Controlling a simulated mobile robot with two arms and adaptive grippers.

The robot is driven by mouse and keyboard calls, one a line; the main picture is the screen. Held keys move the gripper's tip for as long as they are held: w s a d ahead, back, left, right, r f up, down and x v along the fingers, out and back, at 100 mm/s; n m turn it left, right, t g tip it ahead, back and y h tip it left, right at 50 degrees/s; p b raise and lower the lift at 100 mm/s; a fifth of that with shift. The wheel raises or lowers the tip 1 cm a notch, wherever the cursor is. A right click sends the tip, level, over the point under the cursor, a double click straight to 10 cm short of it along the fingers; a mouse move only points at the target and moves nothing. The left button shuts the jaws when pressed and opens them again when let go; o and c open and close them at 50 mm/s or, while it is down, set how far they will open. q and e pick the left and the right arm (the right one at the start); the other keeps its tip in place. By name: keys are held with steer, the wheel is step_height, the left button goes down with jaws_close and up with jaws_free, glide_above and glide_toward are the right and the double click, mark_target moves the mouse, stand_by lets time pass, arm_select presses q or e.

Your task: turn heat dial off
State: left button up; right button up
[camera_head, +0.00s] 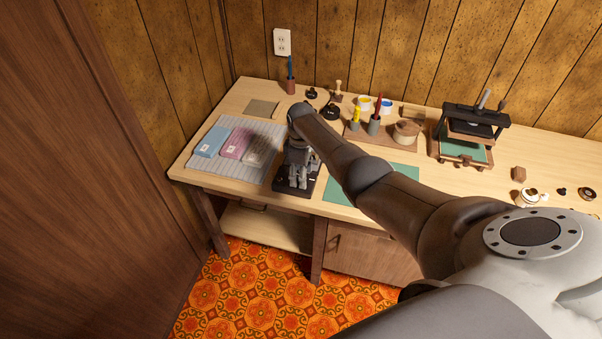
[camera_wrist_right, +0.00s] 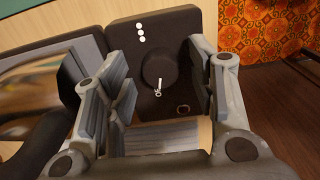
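The heat dial (camera_wrist_right: 158,68) is a dark round knob on a black panel (camera_wrist_right: 182,25) in the right wrist view. A white pointer mark shows near its lower edge, and several white dots lie above it on the panel. My right gripper (camera_wrist_right: 159,78) is open, with one finger on each side of the dial and visible gaps between. In the head view my right gripper (camera_head: 299,170) points down over the black base (camera_head: 290,190) at the table's front edge; the dial is hidden there. My left gripper is not in view.
Left of the gripper, a grey ribbed mat (camera_head: 215,175) holds blue, pink and grey blocks. A green mat (camera_head: 395,180) lies right. A pen tray (camera_head: 355,134) and a small press (camera_head: 470,130) stand behind. A wooden wall or door (camera_head: 80,190) is at the left.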

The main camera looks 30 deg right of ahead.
step_height(320, 180, up, 12)
stand_by(0.8)
stand_by(0.3)
